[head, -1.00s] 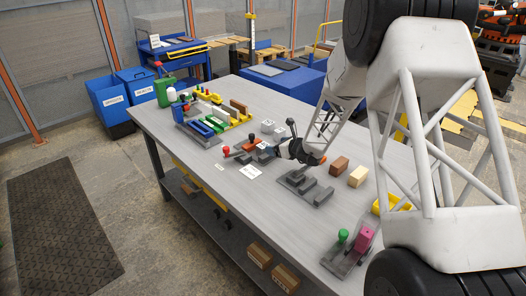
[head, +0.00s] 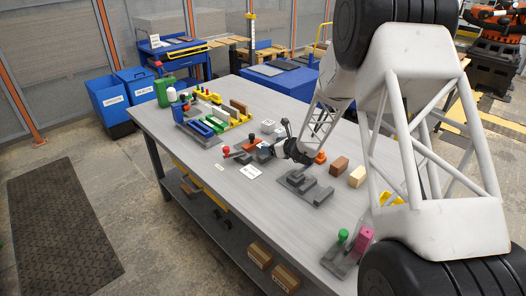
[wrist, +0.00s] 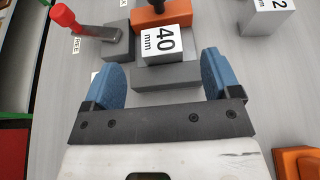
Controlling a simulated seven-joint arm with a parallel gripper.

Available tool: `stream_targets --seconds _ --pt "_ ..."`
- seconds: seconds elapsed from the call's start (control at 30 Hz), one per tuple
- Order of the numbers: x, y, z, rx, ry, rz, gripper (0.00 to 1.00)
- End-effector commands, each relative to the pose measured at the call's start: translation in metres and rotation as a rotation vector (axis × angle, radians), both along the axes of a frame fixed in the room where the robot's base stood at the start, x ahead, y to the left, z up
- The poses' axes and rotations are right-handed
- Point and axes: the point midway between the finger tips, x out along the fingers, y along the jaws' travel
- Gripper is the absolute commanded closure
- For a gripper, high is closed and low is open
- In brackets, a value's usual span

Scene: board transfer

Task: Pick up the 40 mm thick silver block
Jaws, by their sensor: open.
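The silver block (wrist: 165,50) carries a white label reading "40 mm" on top. In the wrist view it stands at upper middle in a grey holder (wrist: 166,79), against an orange part (wrist: 160,15). My gripper (wrist: 160,72) is open, with one blue finger to each side of the holder's near part. The block lies between and a little beyond the fingertips, and no contact with it shows. In the head view my gripper (head: 275,152) is low over the table by the block's holder, and the arm's end partly hides that spot.
A red-knobbed lever (wrist: 75,20) stands left of the block. Another labelled block (wrist: 267,15) is at upper right. On the table (head: 235,190) are a grey stepped fixture (head: 305,188), a brown block (head: 338,166) and a cream block (head: 357,176). The table's front left is clear.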

Motion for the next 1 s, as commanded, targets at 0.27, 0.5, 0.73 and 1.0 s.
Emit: stream_targets --seconds 0.27,0.5,0.73,1.0 --pt "0.010 0.011 -0.009 0.000 0.001 0.001 0.17" --pt "0.025 0.025 -0.018 0.000 0.001 0.001 0.17" --pt "0.032 0.032 -0.022 -0.001 0.001 0.000 0.17" --pt "0.032 0.032 -0.022 0.000 0.000 0.000 0.17"
